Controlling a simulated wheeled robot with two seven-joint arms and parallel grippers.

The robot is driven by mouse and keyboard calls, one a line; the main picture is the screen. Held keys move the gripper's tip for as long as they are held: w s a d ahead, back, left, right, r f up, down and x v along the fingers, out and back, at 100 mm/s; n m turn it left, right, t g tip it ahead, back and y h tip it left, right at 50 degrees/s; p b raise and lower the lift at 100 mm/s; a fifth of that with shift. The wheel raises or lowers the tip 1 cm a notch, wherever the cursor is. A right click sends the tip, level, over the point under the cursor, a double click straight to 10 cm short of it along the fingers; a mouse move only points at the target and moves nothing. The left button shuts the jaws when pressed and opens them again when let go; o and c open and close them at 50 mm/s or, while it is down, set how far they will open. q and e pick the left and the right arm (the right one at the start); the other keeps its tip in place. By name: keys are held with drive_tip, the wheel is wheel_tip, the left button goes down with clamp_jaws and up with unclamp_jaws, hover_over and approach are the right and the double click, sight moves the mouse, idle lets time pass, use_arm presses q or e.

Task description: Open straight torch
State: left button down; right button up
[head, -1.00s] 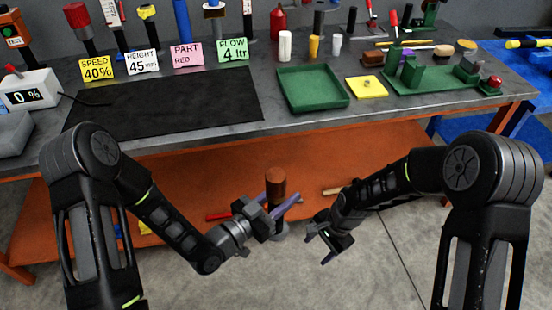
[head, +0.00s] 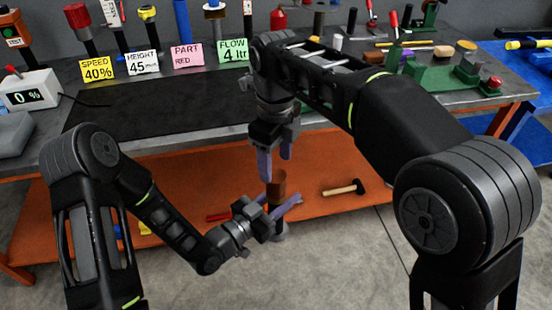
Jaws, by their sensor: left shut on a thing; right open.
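The torch is an upright cylinder with a brown top (head: 278,187) and a grey lower end (head: 279,232), in front of the bench's lower shelf. My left gripper (head: 276,206) is shut on its middle from the left; its purple fingers and wrist cover much of the body. My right gripper (head: 274,168) points down directly above the brown top, with its purple fingers apart and nothing between them. One finger overlaps the top's left edge in the picture; I cannot tell whether it touches.
The bench (head: 215,130) carries a black mat (head: 160,105), labelled cards and a green fixture (head: 440,78). My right arm hides the green tray's place. A hammer (head: 345,188) lies on the orange shelf (head: 185,180). Open floor (head: 340,260) lies in front.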

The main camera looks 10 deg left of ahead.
sight(276, 176)
drive_tip(key=shift+f, duration=0.15)
drive_tip(key=shift+f, duration=3.95)
